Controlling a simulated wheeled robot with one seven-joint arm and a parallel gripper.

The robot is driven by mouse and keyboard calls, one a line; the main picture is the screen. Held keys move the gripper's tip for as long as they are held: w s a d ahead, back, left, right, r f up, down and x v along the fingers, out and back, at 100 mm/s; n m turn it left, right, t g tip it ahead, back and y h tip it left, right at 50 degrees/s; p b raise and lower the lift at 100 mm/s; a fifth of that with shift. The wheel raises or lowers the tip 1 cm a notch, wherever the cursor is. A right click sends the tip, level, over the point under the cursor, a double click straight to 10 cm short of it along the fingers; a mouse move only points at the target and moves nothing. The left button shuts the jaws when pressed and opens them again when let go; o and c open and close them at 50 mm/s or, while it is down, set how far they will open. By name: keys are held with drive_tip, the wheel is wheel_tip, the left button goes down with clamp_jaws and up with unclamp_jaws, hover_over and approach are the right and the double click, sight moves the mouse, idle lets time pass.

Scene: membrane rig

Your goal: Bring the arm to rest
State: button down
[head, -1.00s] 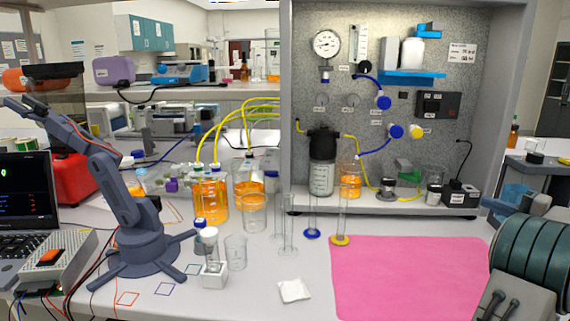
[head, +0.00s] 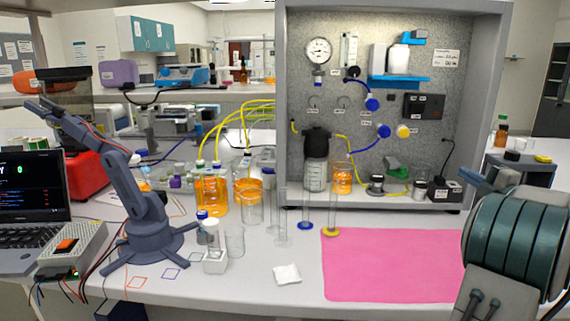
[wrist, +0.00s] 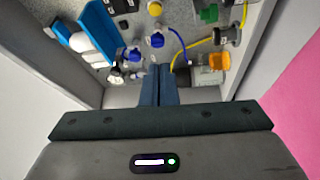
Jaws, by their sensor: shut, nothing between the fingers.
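My gripper (wrist: 156,88) shows in the wrist view with its two dark blue fingers together and nothing between them. It points toward the grey panel rig (wrist: 72,90), whose blue and yellow valve knobs appear beyond the fingertips. The fingers look apart from everything, though their exact distance from the rig cannot be told. In the head view my arm (head: 515,245) is at the lower right, in front of the bench's right end and overlapping the pink mat's right side.
The pink mat (head: 390,265) is bare. Glass cylinders, orange-filled bottles (head: 212,195) and beakers stand left of it. A small blue-grey desktop arm (head: 140,200) and a laptop (head: 30,200) are farther left. The rig (head: 290,100) stands behind the mat.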

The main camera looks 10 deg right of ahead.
drive_tip(key=w+a+r+m+h+p, duration=0.3)
drive_tip(key=w+a+r+m+h, duration=0.25)
drive_tip(key=a+r+m, duration=0.2)
drive_tip(key=s+a+f+m+g+h+p, duration=0.1)
drive_tip(key=a+f+m+g, duration=0.15)
drive_tip(key=a+m, duration=0.2)
drive_tip(key=s+a+f+m+g+h+p, duration=0.1)
drive_tip(key=s+a+m+g+h+p, duration=0.15)
drive_tip(key=a, duration=0.35)
drive_tip(key=s+a+f+m+g+y+p, duration=0.1)
drive_tip(key=s+a+f+g, duration=0.4)
drive_tip(key=s+a, duration=0.7)
drive_tip(key=s+a+f+m+g+y+p, duration=0.2)
drive_tip(key=s+a+f+g+y, duration=0.4)
drive_tip(key=s+a, duration=0.6)
wheel_tip(320, 180, down, 3)
drive_tip(key=a+m, duration=0.1)
drive_tip(key=a, duration=0.2)
drive_tip(key=shift+r, duration=0.15)
